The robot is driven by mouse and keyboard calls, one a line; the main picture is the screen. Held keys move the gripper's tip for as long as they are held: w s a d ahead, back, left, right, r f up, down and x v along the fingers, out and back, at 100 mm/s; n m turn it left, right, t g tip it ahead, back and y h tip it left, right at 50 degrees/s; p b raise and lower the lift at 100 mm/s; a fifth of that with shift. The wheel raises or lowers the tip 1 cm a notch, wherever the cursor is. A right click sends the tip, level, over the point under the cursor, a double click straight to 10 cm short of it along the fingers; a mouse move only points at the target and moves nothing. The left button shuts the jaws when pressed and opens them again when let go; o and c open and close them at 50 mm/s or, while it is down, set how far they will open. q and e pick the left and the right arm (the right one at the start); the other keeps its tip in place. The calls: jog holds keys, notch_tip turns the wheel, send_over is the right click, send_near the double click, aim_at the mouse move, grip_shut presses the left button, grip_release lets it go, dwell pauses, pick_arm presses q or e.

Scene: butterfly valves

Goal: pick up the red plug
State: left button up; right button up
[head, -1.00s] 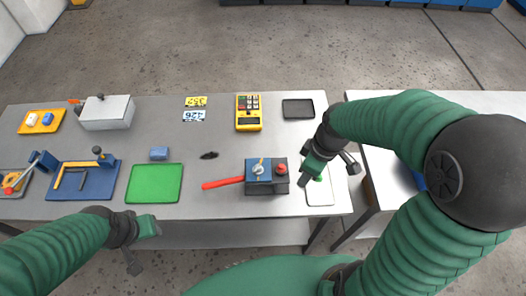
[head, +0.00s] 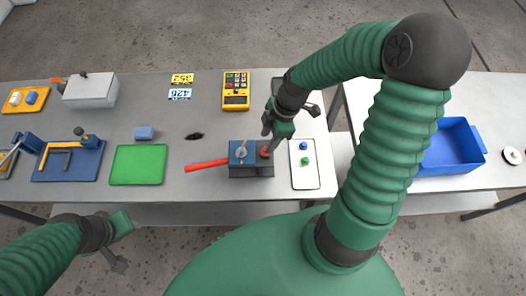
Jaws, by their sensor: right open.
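The red plug (head: 265,153) sits on the right side of the dark valve block (head: 252,171), beside a blue-topped butterfly valve with a silver fitting (head: 241,153) and a red handle (head: 207,165). My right gripper (head: 277,133) is open just above and beyond the red plug, close to it. Whether a finger touches the plug I cannot tell. My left gripper (head: 121,243) is at the lower left, off the table's front edge, with its fingers apart and empty.
A white tray (head: 304,176) with a blue and a green plug lies right of the block. A green mat (head: 138,165), yellow meter (head: 236,92) and dark tray are nearby. A blue bin (head: 451,148) stands on the right table.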

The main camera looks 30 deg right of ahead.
aim_at(263, 150)
jog(key=f, duration=0.2)
jog(key=d+f, duration=0.1)
jog(key=f, duration=0.1)
jog(key=shift+d+f, duration=0.15)
jog(key=shift+f, duration=0.2)
jog(key=shift+w+a+f, duration=0.1)
jog(key=shift+a, duration=0.65)
jog(key=shift+w+a+f, duration=0.1)
jog(key=shift+a, duration=0.6)
jog(key=shift+c, duration=1.4)
jog(key=shift+d, duration=0.1)
jog(key=shift+c, duration=1.3)
jog(key=shift+s+d+f, duration=0.1)
jog(key=shift+s+d, duration=0.05)
jog(key=shift+d, duration=0.5)
grip_shut()
pick_arm(q)
jog(key=shift+s+d, duration=0.15)
jog(key=shift+d, duration=0.15)
pick_arm(e)
jog(key=shift+a, duration=0.2)
